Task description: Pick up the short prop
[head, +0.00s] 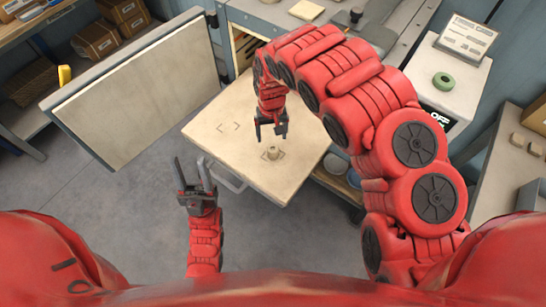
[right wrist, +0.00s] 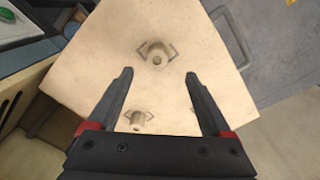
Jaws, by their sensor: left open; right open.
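A small tan cylindrical prop (head: 272,153) stands in a marked outline on the pale board (head: 205,128). In the right wrist view this prop (right wrist: 156,54) is ahead of the fingertips. I cannot tell which is the short one. My right gripper (head: 272,130) is open and empty above the board, touching neither prop. My left gripper (head: 195,176) is open and empty, left of the board's handle.
A metal handle (head: 222,176) sits at the board's front left edge. An open door panel (head: 135,85) stands at left. Grey floor is free at lower left.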

